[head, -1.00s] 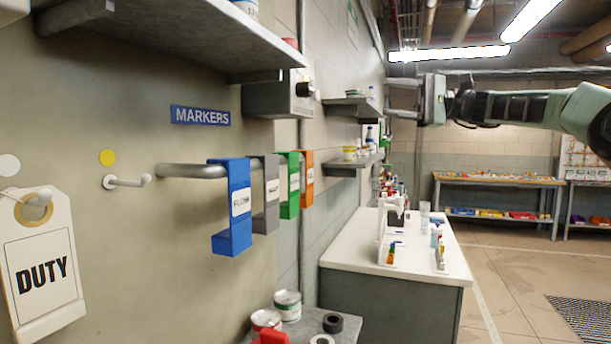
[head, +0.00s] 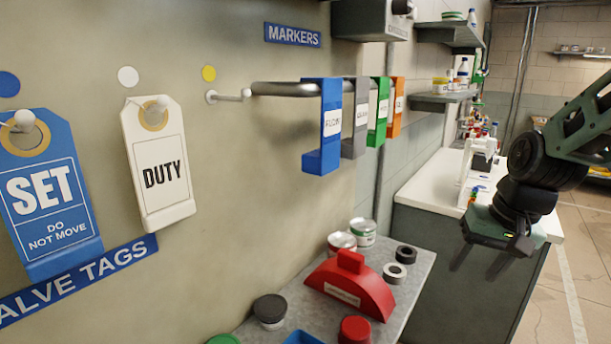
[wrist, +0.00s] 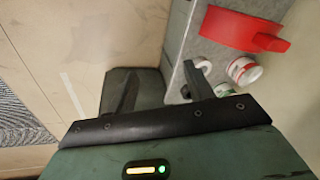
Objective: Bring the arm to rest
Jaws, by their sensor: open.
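My gripper (head: 474,272) is at the right of the head view, below the dark wrist joint of my arm, with its fingers pointing down. It is in front of the white-topped bench's grey side. In the wrist view my gripper (wrist: 158,76) shows two dark fingers standing apart with nothing between them. The jaws are open and empty. The right finger overlaps the grey shelf edge in that view; I cannot tell the distance.
A grey low shelf (head: 421,268) holds a red block (head: 348,288), cans and tape rolls. Coloured markers hang on a rail (head: 285,89). A blue SET tag (head: 47,190) and white DUTY tag (head: 160,175) hang at left. The white-topped bench (head: 425,185) stands behind.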

